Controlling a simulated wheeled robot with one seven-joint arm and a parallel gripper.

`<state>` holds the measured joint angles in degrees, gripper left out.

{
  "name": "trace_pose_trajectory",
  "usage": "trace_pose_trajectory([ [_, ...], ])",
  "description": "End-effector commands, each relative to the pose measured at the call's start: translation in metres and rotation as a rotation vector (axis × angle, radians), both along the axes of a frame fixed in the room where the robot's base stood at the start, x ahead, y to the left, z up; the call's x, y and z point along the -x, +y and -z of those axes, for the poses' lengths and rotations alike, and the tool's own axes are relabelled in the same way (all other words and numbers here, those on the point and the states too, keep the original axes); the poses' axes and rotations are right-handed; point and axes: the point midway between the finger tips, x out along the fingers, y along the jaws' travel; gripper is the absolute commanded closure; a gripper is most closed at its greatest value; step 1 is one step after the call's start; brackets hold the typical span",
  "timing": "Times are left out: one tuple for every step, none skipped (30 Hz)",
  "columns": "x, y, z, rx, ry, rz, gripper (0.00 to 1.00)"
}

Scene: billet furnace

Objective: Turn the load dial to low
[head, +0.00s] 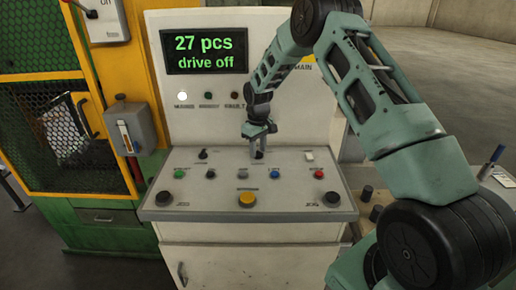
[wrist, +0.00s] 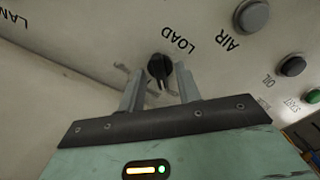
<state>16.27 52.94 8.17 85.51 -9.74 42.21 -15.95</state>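The load dial is a small black knob (wrist: 160,67) beside the printed word LOAD in the wrist view. In the head view it is a small dark knob (head: 259,155) at the upper middle of the sloped console, partly hidden by my gripper. My gripper (head: 260,137) points down at it. In the wrist view my gripper (wrist: 160,82) has one finger on each side of the dial, with a gap visible on both sides. The fingers are open. The dial's pointer setting and its small printed marks are too blurred to read.
The console (head: 215,195) carries another black knob (head: 203,154), a white switch (head: 309,156), several coloured buttons and a large yellow button (head: 247,200). The screen (head: 206,51) reads "27 pcs drive off". A grey lever box (head: 133,130) stands at the left.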

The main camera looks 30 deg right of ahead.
Motion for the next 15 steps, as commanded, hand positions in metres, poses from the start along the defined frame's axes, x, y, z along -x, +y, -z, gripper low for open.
trace_pose_trajectory([
  [0.000,0.000,0.000,0.000,0.000,0.000,0.66],
  [0.000,0.000,0.000,0.000,0.000,0.000,0.66],
  [0.000,0.000,0.000,0.000,0.000,0.001,0.66],
  [0.000,0.000,-0.001,0.000,0.000,0.001,0.66],
  [0.000,0.000,-0.002,0.000,-0.001,0.001,0.66],
  [-0.001,0.000,-0.005,0.001,-0.002,0.001,0.66],
  [-0.001,0.000,-0.008,0.001,-0.002,0.001,0.66],
  [-0.001,0.000,-0.012,0.001,-0.002,0.001,0.66],
  [-0.001,0.000,-0.018,0.001,-0.003,0.000,0.66],
  [-0.001,0.000,-0.023,0.001,-0.004,0.000,0.66],
  [-0.001,0.000,-0.029,0.001,-0.004,0.000,0.66],
  [-0.001,0.000,-0.037,0.001,-0.005,0.000,0.66],
  [-0.001,0.000,-0.044,0.001,-0.005,0.000,0.66],
  [-0.001,0.000,-0.051,0.001,-0.006,0.000,0.66],
  [-0.001,0.000,-0.061,0.001,-0.006,0.001,0.66],
])
